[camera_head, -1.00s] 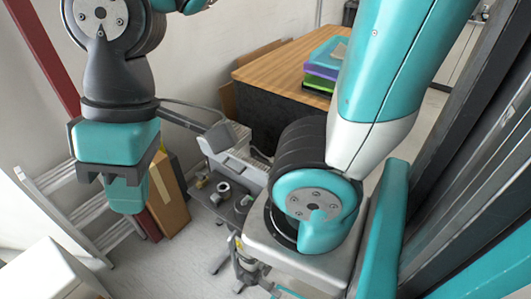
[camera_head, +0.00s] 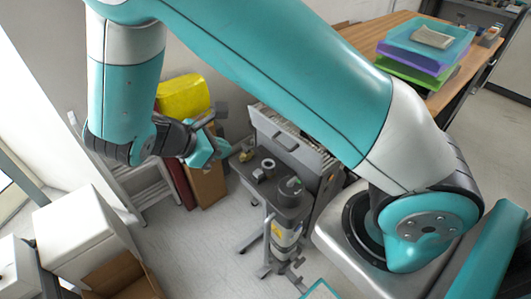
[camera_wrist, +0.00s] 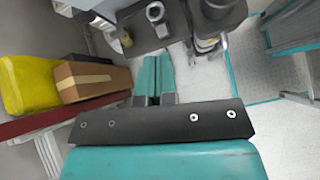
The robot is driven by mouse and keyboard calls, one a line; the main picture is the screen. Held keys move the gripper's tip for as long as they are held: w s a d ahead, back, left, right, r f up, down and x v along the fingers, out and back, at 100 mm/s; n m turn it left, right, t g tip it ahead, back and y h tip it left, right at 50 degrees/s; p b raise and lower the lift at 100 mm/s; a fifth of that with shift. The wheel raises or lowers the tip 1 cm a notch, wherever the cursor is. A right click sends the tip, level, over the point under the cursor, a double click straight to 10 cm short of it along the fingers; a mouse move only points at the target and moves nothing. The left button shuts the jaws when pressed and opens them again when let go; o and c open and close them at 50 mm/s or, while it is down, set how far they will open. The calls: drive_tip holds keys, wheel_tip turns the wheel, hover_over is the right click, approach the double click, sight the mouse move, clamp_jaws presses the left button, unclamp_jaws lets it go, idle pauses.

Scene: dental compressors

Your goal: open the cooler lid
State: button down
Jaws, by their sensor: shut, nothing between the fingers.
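A white box with a flat, closed top (camera_head: 85,235) stands at the lower left of the head view and looks like the cooler. A handle or lid seam cannot be made out. The wrist view does not show this box. My gripper (camera_head: 207,148) is up and to the right of the box in the head view, well apart from it. In the wrist view its two teal fingers (camera_wrist: 153,78) are together with nothing between them.
An open cardboard box (camera_head: 125,278) is beside the white box. A yellow object (camera_head: 183,97), a brown carton (camera_head: 208,185) and a ladder (camera_head: 150,195) stand by the wall. A grey cart with equipment (camera_head: 290,195) is at the centre. Bare floor (camera_head: 200,240) lies between.

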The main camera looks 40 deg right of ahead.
wheel_tip(320, 180, down, 4)
drive_tip(key=n+h, duration=0.2)
drive_tip(key=h, duration=0.1)
drive_tip(key=p, duration=0.1)
approach(278, 142)
drive_tip(key=w+d+f, duration=0.1)
drive_tip(key=d+f, duration=0.4)
drive_tip(key=shift+w+d+r+n+t+h, duration=0.1)
drive_tip(key=shift+w+d+n+t+h, duration=0.05)
drive_tip(key=shift+d+n+t+h, duration=0.2)
